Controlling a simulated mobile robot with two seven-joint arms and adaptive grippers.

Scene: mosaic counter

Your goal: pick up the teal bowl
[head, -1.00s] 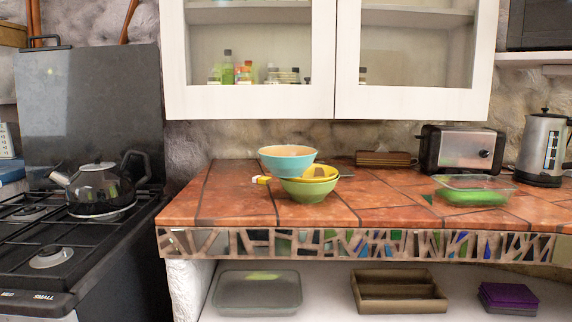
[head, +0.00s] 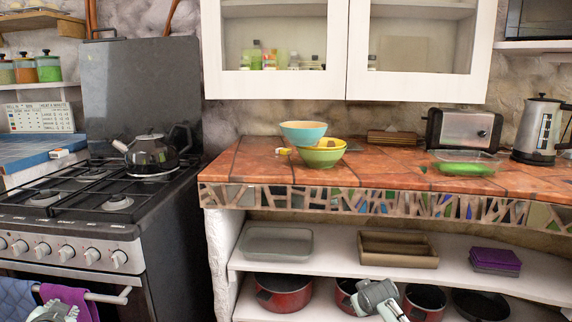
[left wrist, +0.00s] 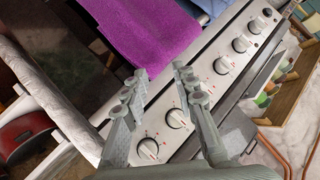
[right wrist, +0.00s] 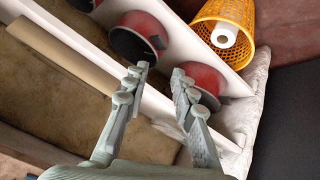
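The teal bowl (head: 303,132) is on the tiled counter (head: 235,168), toward its left part. It sits behind and slightly above a green bowl (head: 320,158), which has yellow inside; I cannot tell whether the two touch. My left gripper (left wrist: 157,82) is open and empty, near the stove front, and only its edge shows at the bottom left of the head view. My right gripper (right wrist: 158,78) is open and empty, near the lower shelves. In the head view my right gripper (head: 378,297) is at the bottom, well below the counter. Neither gripper is near the teal bowl.
The stove with a kettle (head: 150,154) stands left of the counter. A glass container (head: 466,163), a toaster (head: 462,131) and a steel kettle (head: 540,129) are to the right. Cabinets (head: 275,84) hang above. Red pots (head: 283,292) sit on the low shelf.

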